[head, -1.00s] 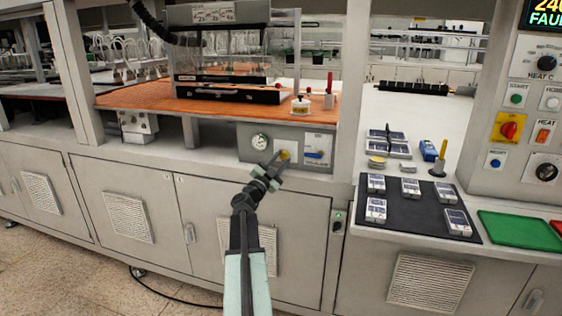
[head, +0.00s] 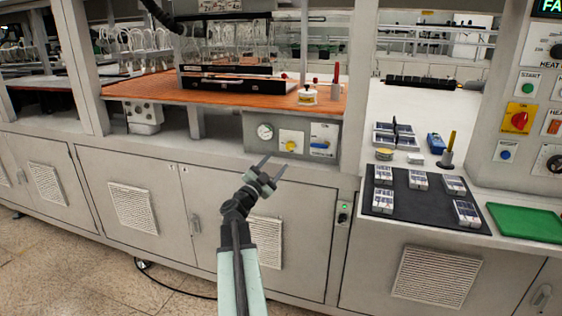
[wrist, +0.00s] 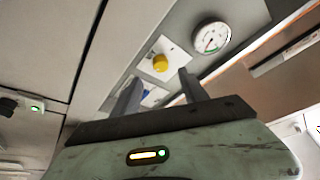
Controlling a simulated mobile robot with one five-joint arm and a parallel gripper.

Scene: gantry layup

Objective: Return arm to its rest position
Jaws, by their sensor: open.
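My gripper (head: 271,165) is open and empty in the head view. It is held up in front of the cabinet, just below the small control panel (head: 272,148) under the orange bench. The panel carries a round gauge (head: 265,131), a yellow knob (head: 290,146) and a blue valve handle (head: 320,146). In the wrist view my gripper's two fingers (wrist: 158,92) stand apart with nothing between them. The yellow knob (wrist: 160,63) and the gauge (wrist: 211,37) show beyond the fingertips, apart from them.
The orange bench (head: 150,88) overhangs above the panel. To the right, a dark mat (head: 420,205) holds several small boxes, beside a green tray (head: 525,222). A control cabinet with a red switch (head: 520,121) stands far right. Floor (head: 60,265) is open at lower left.

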